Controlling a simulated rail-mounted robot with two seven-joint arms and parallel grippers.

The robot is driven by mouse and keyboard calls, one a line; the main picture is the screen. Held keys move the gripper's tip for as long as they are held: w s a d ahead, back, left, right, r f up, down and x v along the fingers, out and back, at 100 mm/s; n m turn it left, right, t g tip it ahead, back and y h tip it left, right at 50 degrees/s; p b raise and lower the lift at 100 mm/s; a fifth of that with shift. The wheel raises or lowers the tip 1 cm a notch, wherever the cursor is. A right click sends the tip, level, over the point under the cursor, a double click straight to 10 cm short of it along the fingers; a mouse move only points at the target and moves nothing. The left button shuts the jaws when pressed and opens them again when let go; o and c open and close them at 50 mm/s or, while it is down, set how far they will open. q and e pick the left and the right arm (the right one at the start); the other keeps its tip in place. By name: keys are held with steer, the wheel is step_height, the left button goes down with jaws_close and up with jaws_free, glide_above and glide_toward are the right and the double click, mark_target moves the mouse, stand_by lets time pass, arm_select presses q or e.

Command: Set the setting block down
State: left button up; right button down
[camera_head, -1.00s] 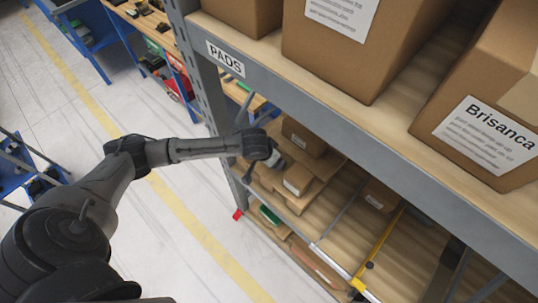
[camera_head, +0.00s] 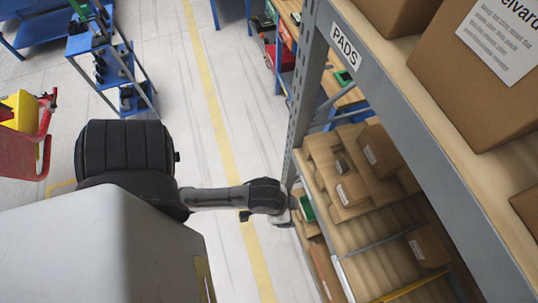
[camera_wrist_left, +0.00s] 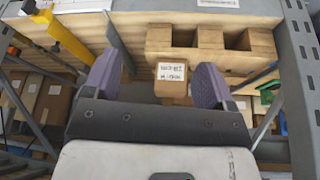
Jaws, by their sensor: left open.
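My left gripper (camera_head: 290,212) is at the shelf's front edge in the head view. In the left wrist view its two purple fingers (camera_wrist_left: 156,90) are wide apart, with nothing gripped. A small labelled cardboard box (camera_wrist_left: 172,80) shows beyond and between the fingers, under a wooden piece with gaps (camera_wrist_left: 205,55). A small grey piece (camera_head: 342,166) lies on the stacked flat brown pieces (camera_head: 322,150) on the lower shelf. I cannot tell whether it is the setting block. My right gripper is not in view.
A grey rack upright (camera_head: 300,90) stands close to my left gripper. Cardboard boxes (camera_head: 380,150) sit on the lower shelf, and a yellow bar (camera_head: 410,287) crosses it. The aisle floor (camera_head: 235,110) is clear. A blue cart (camera_head: 105,70) stands at left.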

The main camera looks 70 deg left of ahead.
arm_select(q)
steer(key=shift+g+y, duration=0.3)
steer(key=shift+y, duration=0.2)
steer(key=s, duration=0.1)
steer(key=s+a, duration=0.1)
steer(key=s, duration=0.1)
steer(key=s+a, duration=0.1)
steer(key=shift+s+r, duration=0.35)
steer(key=shift+r, duration=0.05)
steer(key=shift+d+r, duration=0.1)
step_height(320, 180, up, 5)
steer(key=p, duration=0.5)
steer(key=shift+r+p, duration=0.2)
steer(key=shift+p, duration=0.1)
